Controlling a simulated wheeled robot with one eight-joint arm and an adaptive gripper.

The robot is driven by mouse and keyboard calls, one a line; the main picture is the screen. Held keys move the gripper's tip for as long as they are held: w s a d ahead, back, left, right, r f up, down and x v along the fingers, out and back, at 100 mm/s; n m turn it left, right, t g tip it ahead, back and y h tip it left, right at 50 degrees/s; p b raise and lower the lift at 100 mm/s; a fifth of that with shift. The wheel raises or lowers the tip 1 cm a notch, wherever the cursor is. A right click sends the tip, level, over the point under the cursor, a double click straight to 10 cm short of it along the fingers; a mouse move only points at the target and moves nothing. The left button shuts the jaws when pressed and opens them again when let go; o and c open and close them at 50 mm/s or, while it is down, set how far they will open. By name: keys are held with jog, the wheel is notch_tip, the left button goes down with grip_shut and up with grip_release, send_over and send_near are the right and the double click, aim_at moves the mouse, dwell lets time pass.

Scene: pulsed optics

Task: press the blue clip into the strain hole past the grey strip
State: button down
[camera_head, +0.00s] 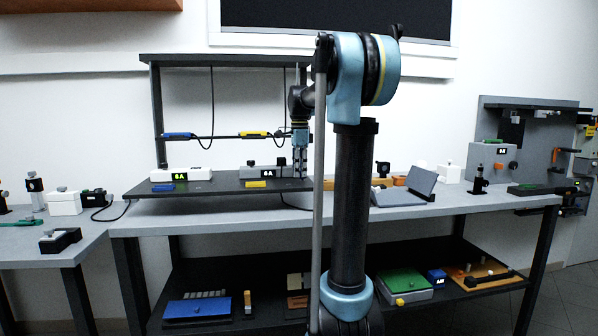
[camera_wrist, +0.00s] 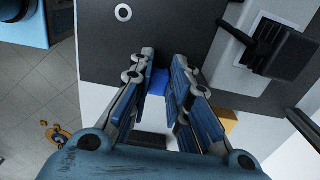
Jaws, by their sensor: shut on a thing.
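My gripper (camera_wrist: 163,68) points down over the dark raised shelf, with its fingers shut on a small blue piece, which looks like the blue clip (camera_wrist: 158,82). The fingers hide part of the clip. In the head view my gripper (camera_head: 300,172) is low at the shelf's right end, beside a light-grey unit marked 6A; the clip cannot be made out there. A white ring with a dark centre (camera_wrist: 123,12) lies on the dark surface ahead of the fingers in the wrist view. I cannot tell whether it is the strain hole. The grey strip is not clearly identifiable.
The dark shelf (camera_head: 220,188) carries two labelled units, the left one white (camera_head: 188,174) and the right one grey (camera_head: 258,172). Blue (camera_head: 178,136) and yellow (camera_head: 254,134) connectors rest on the rail behind. A grey sloped box (camera_head: 421,180) stands right of my arm.

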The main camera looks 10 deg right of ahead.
jog(key=shift+f, duration=0.4)
jog(key=c, duration=1.4)
grip_release()
jog(key=shift+c, duration=0.2)
notch_tip(320, 180, up, 16)
jog(key=shift+f, duration=0.1)
